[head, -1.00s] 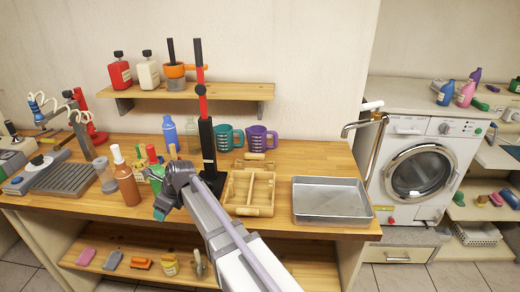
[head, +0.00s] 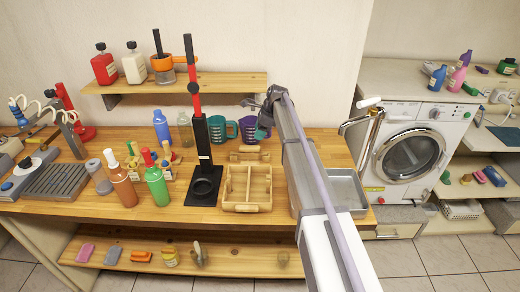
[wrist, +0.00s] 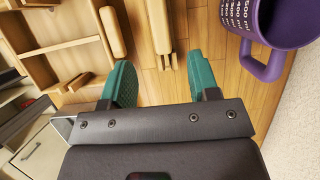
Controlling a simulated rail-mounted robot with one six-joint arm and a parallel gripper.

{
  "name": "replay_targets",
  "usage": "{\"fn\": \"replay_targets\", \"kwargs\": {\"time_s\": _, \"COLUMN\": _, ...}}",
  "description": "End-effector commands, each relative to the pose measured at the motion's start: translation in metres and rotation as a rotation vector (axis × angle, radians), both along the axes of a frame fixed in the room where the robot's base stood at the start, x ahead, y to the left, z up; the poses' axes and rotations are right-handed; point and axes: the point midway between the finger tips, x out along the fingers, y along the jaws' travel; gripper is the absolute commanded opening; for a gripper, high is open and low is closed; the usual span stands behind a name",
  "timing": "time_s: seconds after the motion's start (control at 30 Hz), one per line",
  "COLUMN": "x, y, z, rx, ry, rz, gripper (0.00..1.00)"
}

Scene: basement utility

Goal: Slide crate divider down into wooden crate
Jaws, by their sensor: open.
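The wooden crate (head: 226,190) stands on the workbench, open at the top, with a partition inside. It fills the upper left of the wrist view (wrist: 60,48). A separate light wooden piece (head: 249,156), seemingly the crate divider, sits just behind the crate. In the wrist view the wooden piece (wrist: 159,27) lies beyond and between my fingertips, apart from them. My gripper (wrist: 160,75) is open and empty, its two teal fingers spread. In the head view my gripper (head: 260,105) is above the back of the bench, partly hidden by my arm.
A purple mug (wrist: 285,22) stands close to the right finger in the wrist view. A teal mug (head: 220,129) and a tall black and red stand (head: 203,150) are left of my gripper. A metal tray (head: 348,190) lies right of the crate, partly behind my arm.

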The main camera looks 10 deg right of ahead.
Motion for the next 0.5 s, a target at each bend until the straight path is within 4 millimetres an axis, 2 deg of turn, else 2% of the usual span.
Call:
{"fn": "replay_targets", "kwargs": {"time_s": 0.27, "x": 0.003, "y": 0.017, "z": -0.052, "rx": 0.000, "ry": 0.002, "rz": -0.001, "gripper": 0.55}}
{"fn": "replay_targets", "kwargs": {"time_s": 0.5, "x": 0.005, "y": 0.022, "z": -0.059, "rx": 0.001, "ry": 0.002, "rz": -0.002, "gripper": 0.55}}
